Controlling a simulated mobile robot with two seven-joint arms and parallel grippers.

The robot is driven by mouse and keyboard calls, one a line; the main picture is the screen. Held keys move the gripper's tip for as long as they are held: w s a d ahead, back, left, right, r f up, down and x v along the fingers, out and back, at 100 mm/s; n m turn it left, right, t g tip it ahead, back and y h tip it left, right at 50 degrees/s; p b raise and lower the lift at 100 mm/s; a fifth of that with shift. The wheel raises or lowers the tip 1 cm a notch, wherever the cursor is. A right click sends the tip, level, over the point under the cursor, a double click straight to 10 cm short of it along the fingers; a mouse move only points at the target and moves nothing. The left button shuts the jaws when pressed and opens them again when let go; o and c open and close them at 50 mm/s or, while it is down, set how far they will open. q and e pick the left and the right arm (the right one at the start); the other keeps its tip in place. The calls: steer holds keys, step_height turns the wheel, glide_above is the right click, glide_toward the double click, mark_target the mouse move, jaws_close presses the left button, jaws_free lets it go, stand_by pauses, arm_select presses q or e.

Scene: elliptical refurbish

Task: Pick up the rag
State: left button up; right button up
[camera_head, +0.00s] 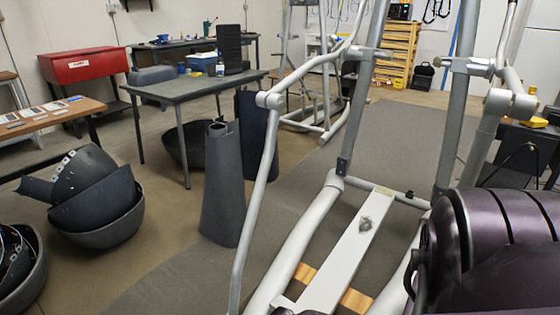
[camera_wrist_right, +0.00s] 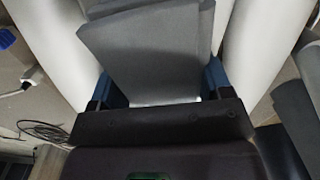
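In the right wrist view, my right gripper (camera_wrist_right: 158,88) shows as a dark bar with a blue finger at each side, spread wide apart. Flat grey sheet-like pieces (camera_wrist_right: 148,48) show beyond and between the fingers; I cannot tell whether they touch them. I cannot make out the rag in the wrist view. My left gripper is not in view.
White tubes and uprights (camera_head: 358,110) of the elliptical surround the beam. A grey tapered cover (camera_head: 223,190) stands left of it. Dark curved shells (camera_head: 100,205) lie on the floor at left. A work table (camera_head: 190,88) stands behind. Grey matting (camera_head: 180,285) has free room at front left.

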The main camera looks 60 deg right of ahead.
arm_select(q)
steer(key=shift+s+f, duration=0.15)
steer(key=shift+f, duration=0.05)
arm_select(e)
steer(key=shift+c, duration=0.9)
steer(key=shift+r, duration=0.1)
